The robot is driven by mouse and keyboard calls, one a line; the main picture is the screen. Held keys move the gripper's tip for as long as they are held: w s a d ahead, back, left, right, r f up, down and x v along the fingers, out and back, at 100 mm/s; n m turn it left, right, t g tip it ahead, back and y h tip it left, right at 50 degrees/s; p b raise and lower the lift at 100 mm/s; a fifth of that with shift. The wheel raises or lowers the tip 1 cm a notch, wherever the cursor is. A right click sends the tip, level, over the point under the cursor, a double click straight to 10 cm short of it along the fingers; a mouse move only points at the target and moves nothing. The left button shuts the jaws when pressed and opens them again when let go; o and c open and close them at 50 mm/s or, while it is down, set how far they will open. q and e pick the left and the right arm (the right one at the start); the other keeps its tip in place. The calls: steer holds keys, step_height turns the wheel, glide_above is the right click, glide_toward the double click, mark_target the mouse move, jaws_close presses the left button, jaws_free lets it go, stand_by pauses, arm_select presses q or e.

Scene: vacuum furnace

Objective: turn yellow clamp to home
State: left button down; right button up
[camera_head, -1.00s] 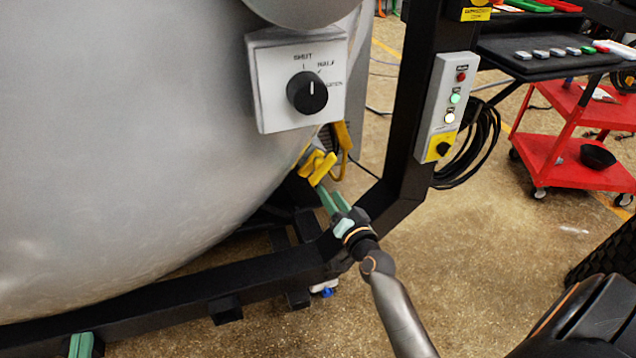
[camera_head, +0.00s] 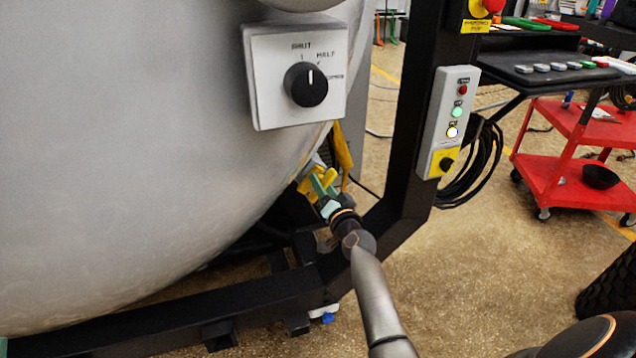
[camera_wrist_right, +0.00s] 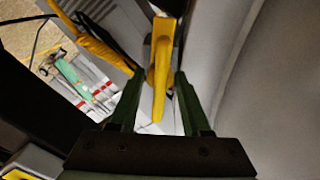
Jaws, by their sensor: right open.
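The yellow clamp (camera_head: 308,179) sits low on the right edge of the big grey furnace body, partly hidden behind my right gripper (camera_head: 322,187). In the right wrist view the clamp (camera_wrist_right: 161,68) is a yellow handle, its end reaching down between the two green fingers of my right gripper (camera_wrist_right: 158,97). The fingers are open, one on each side of the handle, with gaps visible. Whether the fingertips touch it cannot be told. My left gripper is not in view.
The grey furnace body (camera_head: 130,150) fills the left. A white dial panel (camera_head: 262,85) is above the clamp. A black frame post (camera_head: 405,130) and lower beam (camera_head: 270,308) stand close to my right arm. A red cart (camera_head: 570,180) is farther right.

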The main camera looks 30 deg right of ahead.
steer(key=shift+b+x, duration=0.6)
steer(key=shift+x, duration=1.15)
jaws_close()
